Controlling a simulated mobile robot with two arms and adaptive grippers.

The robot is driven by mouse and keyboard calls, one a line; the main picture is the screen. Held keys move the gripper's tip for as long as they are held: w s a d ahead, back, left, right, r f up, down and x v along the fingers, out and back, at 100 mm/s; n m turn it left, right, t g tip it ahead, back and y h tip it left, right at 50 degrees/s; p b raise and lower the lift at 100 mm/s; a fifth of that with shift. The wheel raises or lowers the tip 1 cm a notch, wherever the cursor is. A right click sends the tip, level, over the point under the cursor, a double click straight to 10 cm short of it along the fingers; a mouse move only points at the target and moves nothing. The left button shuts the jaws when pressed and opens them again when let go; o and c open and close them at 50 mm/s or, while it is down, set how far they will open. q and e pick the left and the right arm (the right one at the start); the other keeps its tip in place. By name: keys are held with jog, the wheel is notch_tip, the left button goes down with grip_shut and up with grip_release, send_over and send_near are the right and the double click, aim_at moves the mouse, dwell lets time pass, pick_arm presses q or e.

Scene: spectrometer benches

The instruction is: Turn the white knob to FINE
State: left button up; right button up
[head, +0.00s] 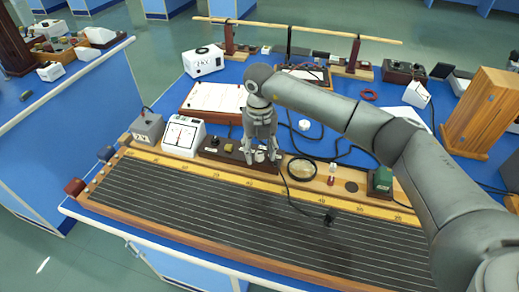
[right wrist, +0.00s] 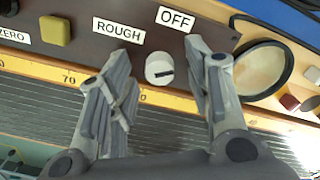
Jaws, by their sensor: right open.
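The white knob (right wrist: 159,70) sits on a dark brown panel (right wrist: 150,50) in the right wrist view, with a dark pointer line toward its right side. The label ROUGH (right wrist: 118,30) is up and left of it, and OFF (right wrist: 175,20) is above it. No FINE label is visible; the right finger covers part of the panel. My right gripper (right wrist: 163,88) is open, one finger on each side of the knob, with gaps to it. In the head view, my right gripper (head: 262,158) reaches down over the panel. My left gripper is not in view.
A yellow-green square button (right wrist: 55,30) is left on the panel, and a round lens or dial (right wrist: 264,68) is right of the gripper. The long ribbed board (head: 230,205) lies in front. A white meter (head: 183,136) and a wooden box (head: 484,112) stand either side.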

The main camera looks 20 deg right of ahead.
aim_at(260, 153)
notch_tip(260, 153, up, 12)
dwell(0.5)
